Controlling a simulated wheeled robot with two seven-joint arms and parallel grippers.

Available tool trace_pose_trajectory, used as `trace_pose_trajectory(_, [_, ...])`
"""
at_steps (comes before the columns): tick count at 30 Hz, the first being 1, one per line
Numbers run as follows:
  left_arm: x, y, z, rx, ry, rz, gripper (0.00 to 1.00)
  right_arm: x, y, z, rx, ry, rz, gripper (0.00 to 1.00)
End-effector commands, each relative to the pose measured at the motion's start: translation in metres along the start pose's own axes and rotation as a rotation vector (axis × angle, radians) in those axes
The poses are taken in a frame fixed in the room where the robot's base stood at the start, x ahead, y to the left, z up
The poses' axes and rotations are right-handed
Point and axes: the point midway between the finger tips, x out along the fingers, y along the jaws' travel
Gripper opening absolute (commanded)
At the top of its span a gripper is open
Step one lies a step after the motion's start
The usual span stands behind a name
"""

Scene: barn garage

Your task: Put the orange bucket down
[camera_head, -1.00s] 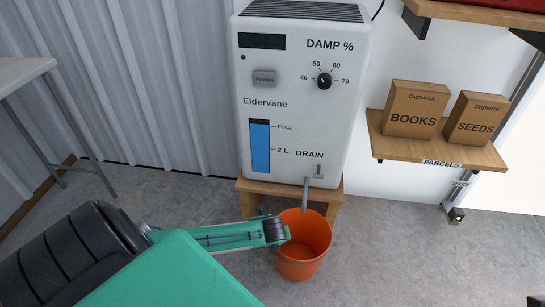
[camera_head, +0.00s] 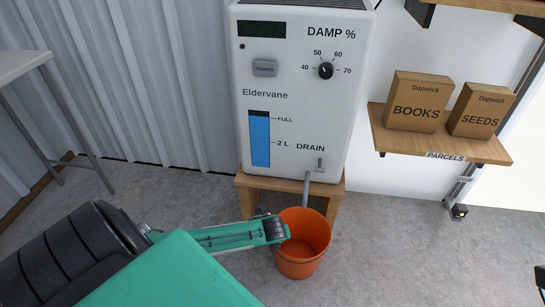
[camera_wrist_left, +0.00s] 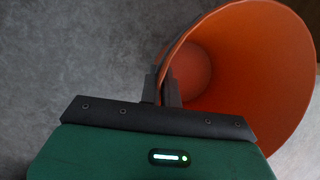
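The orange bucket (camera_head: 301,252) is upright in front of the wooden stand, below and beside the grey drain spout (camera_head: 306,192). I cannot tell whether its base touches the floor. My left gripper (camera_head: 285,231) reaches in from the left at the bucket's rim. In the left wrist view, its two dark fingers (camera_wrist_left: 162,91) straddle the near wall of the bucket (camera_wrist_left: 250,75) and look closed on it. The inside of the bucket looks empty. My right gripper is not clearly in view.
The white Eldervane machine (camera_head: 298,105) stands on a wooden stand (camera_head: 245,195). A wall shelf (camera_head: 440,146) at the right holds two boxes, BOOKS (camera_head: 417,102) and SEEDS (camera_head: 481,110). A grey-legged table (camera_head: 22,65) is at the left. The concrete floor (camera_head: 410,240) at right is clear.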

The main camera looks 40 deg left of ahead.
Motion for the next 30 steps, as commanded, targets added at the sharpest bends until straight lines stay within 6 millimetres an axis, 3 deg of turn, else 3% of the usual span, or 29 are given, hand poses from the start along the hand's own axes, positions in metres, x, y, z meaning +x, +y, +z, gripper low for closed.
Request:
trace_pose_trajectory(2, [0.001,0.000,0.000,-0.001,-0.001,-0.001,0.00,0.000,0.000,0.000,0.000,-0.002,0.000,0.00])
trace_pose_trajectory(3, [0.001,0.000,-0.001,0.000,0.000,0.001,0.11,-0.001,0.000,0.000,-0.001,-0.003,0.000,0.00])
trace_pose_trajectory(6, [0.001,0.000,-0.001,0.000,0.000,0.000,0.25,-0.002,0.000,0.000,-0.001,-0.005,0.001,0.00])
trace_pose_trajectory(17, [-0.005,0.000,0.001,0.000,0.000,0.000,0.25,0.000,0.001,0.000,-0.002,-0.008,0.001,0.00])
trace_pose_trajectory(20, [-0.016,0.000,0.002,0.000,0.000,0.001,0.25,0.005,0.003,-0.001,-0.007,-0.002,0.002,0.00])
trace_pose_trajectory(30, [-0.078,-0.001,0.003,0.001,-0.001,-0.001,0.25,-0.008,0.017,-0.005,-0.057,-0.091,0.020,0.00])
